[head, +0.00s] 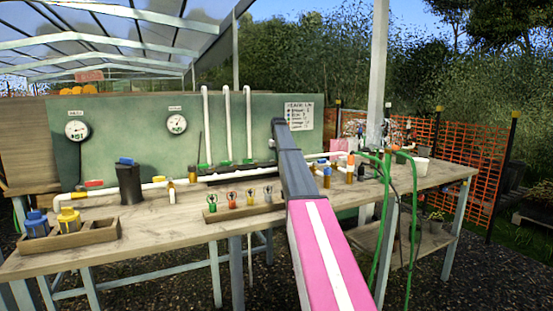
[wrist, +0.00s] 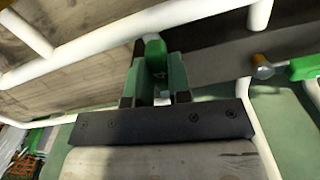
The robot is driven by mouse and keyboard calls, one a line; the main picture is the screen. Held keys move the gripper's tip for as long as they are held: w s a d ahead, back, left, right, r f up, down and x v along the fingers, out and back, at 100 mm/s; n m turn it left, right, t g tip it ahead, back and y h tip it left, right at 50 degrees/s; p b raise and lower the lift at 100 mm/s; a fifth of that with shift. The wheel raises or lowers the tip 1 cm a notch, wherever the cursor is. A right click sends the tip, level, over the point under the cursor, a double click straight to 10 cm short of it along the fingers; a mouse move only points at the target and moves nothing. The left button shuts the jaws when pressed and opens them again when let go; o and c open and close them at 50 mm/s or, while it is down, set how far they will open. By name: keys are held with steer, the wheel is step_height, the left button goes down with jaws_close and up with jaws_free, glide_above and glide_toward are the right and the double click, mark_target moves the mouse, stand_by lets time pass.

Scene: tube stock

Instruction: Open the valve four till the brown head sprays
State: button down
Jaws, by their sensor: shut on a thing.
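In the wrist view my gripper (wrist: 155,88) is shut on a green valve handle (wrist: 153,48), with a jaw on either side of it. A second green handle (wrist: 302,68) sits on a pipe to the right, apart from my jaws. In the head view my dark and pink arm reaches over the bench, and its gripper end is hidden. Green handles (head: 248,161) show at the feet of the upright white pipes. The valve numbers cannot be read. I cannot make out a brown head or any clear spray.
The wooden bench (head: 150,235) carries white pipes, a black cup (head: 130,184), a rack of small coloured heads (head: 232,207), and a tray (head: 95,236) with blue and yellow fittings. Two gauges (head: 77,129) hang on the green board. Green hoses (head: 385,225) hang at the right.

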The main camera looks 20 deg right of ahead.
steer(key=shift+w+d+n, duration=0.1)
steer(key=shift+d+n, duration=0.15)
steer(key=shift+n, duration=0.35)
steer(key=c, duration=1)
jaws_free()
steer(key=shift+c, duration=0.2)
steer(key=shift+r, duration=0.15)
step_height(320, 180, up, 11)
steer(key=shift+f, duration=0.2)
